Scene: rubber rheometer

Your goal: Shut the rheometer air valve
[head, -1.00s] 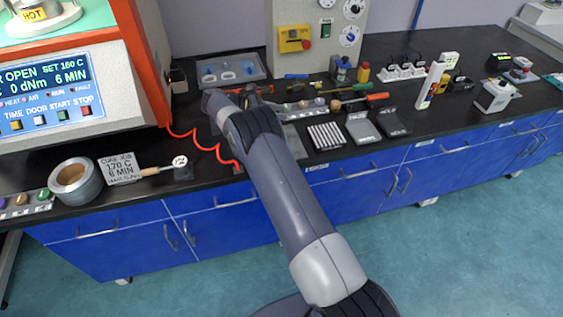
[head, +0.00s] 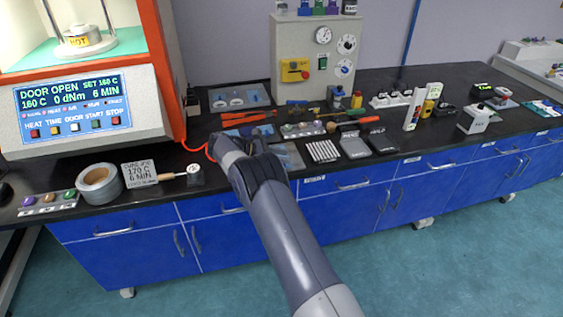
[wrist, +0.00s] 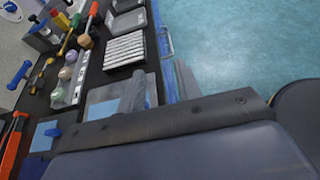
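My gripper end (head: 224,150) is over the bench's front part, left of and well in front of the panel, touching nothing that I can make out.
The rheometer (head: 75,110) stands at left, its display reading DOOR OPEN. A red hose runs from it beside my arm.

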